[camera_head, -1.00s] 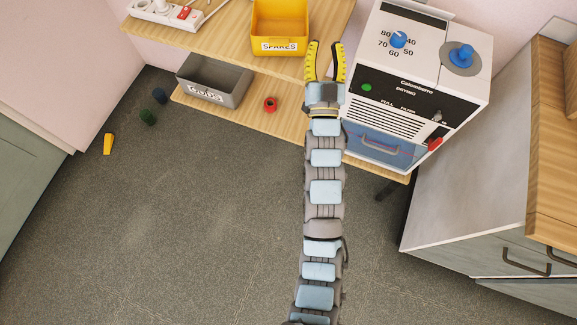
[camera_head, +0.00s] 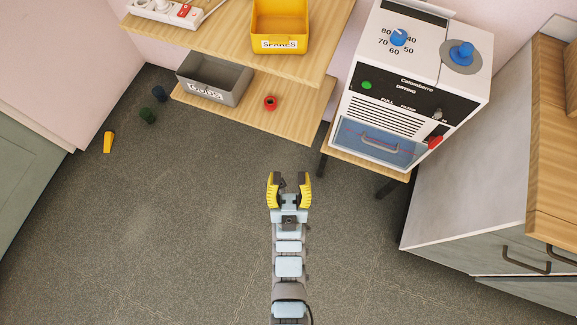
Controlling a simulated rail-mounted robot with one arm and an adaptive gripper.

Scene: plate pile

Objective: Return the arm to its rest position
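My gripper (camera_head: 289,180) has yellow-sided fingers and is at the lower middle of the head view, over the grey floor. Its fingers are apart with nothing between them. My arm reaches up from the bottom edge of the picture. The gripper is clear of the shelf and of the machine.
A wooden shelf unit (camera_head: 290,127) holds a yellow SPARES bin (camera_head: 280,44), a grey TOOLS bin (camera_head: 205,92) and a red ring (camera_head: 270,103). A white drying machine (camera_head: 365,100) stands right of it, beside a grey cabinet (camera_head: 465,190). Small items lie on the floor at left.

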